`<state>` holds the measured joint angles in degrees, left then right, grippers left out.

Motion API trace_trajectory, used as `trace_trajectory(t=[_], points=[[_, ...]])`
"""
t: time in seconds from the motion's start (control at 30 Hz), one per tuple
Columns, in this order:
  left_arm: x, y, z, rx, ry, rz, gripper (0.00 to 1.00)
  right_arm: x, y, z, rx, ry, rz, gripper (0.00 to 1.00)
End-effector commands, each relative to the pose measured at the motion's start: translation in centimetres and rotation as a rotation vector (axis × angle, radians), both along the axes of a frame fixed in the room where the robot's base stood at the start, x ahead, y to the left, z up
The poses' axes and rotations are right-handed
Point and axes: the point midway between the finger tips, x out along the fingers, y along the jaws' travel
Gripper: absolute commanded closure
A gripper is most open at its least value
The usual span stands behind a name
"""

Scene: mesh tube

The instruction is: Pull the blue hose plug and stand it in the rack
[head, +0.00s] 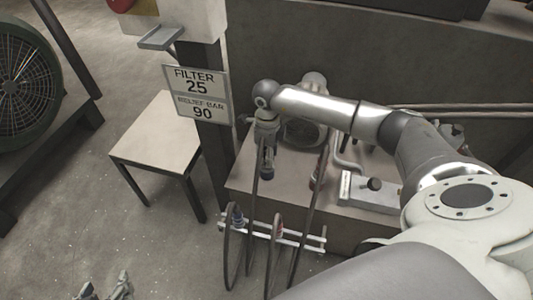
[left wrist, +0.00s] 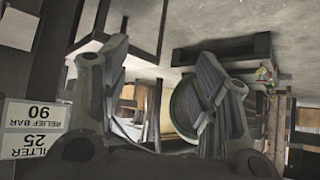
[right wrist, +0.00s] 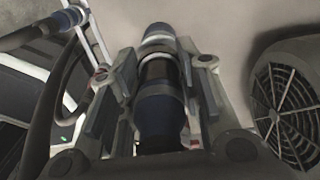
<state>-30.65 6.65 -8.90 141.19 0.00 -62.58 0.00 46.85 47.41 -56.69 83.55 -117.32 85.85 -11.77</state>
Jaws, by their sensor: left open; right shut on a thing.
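A dark plug with blue bands (right wrist: 160,105) sits between the fingers of my right gripper (right wrist: 152,92) in the right wrist view. In the head view this gripper (head: 266,145) points down above the front edge of the grey bench, and the plug's blue part (head: 267,168) shows below it. A dark hose hangs down there. Whether the plug's far end touches anything is unclear. The white rack (head: 290,236) is low at the bench front. My left gripper (head: 104,288) is at the bottom left; its fingers (left wrist: 168,88) are apart and empty in the left wrist view.
A blue-ringed plug (head: 237,219) and a reddish-ringed plug (head: 278,228) with looping hoses are at the rack. A red-marked fitting (head: 316,182) is right of my gripper. A sign (head: 198,94) on a post and a small table (head: 158,135) stand left.

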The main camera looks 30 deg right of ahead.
Motion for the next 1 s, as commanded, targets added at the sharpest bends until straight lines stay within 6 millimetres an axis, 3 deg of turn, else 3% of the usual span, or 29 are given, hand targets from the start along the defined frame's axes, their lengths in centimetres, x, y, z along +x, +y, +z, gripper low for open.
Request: trace_trajectory(t=[1.0], points=[[-3.5,1.2,-2.0,0.042,0.191,0.015,0.44,0.0,0.0,1.3,0.0,-0.001,0.0,1.0]])
